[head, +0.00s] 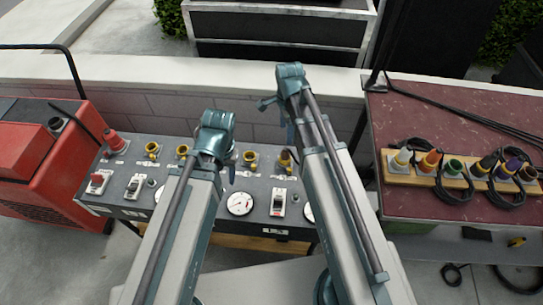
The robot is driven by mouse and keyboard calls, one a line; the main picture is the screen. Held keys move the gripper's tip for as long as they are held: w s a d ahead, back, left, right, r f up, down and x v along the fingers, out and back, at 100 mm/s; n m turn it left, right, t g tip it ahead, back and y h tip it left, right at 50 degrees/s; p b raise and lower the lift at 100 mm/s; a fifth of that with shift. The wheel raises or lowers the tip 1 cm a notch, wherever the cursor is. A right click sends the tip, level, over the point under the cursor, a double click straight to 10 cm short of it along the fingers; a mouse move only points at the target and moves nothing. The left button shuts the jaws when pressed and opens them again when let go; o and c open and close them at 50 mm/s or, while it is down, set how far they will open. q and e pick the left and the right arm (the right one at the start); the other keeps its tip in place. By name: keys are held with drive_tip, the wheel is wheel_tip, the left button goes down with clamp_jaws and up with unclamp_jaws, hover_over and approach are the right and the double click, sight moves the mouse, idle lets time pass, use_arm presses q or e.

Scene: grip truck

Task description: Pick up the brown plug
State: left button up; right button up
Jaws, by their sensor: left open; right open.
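The brown plug (529,173) stands at the right end of a wooden rack (475,184) on the dark red tabletop at the right. It is beside the purple plug (512,166), and a dark cable is coiled near it. My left gripper (225,160) is over the grey socket panel, partly hidden by its own arm; it is open. My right gripper (279,112) is further back, near the low wall, also partly hidden by its arm; it is open. Both grippers are well to the left of the brown plug and apart from it. Neither visibly holds anything.
The rack also holds white (402,158), orange (430,160), green (454,167) and black (487,163) plugs with cables. The grey panel (170,179) has yellow sockets, gauges and switches. A red machine (40,165) stands left.

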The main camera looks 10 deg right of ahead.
sight(286, 149)
drive_tip(key=shift+m, duration=0.5)
drive_tip(key=f+b, duration=0.8)
drive_tip(key=shift+w+f+b, duration=0.4)
use_arm(q)
wheel_tip(286, 149, down, 9)
drive_tip(key=shift+a+r, duration=0.15)
drive_tip(key=shift+a, duration=0.15)
drive_tip(key=shift+w, duration=0.1)
wheel_tip(286, 149, down, 5)
drive_tip(key=b, duration=0.5)
use_arm(e)
drive_tip(key=f, duration=0.5)
drive_tip(key=shift+s+d+f, duration=0.15)
drive_tip(key=shift+d, duration=0.05)
clamp_jaws()
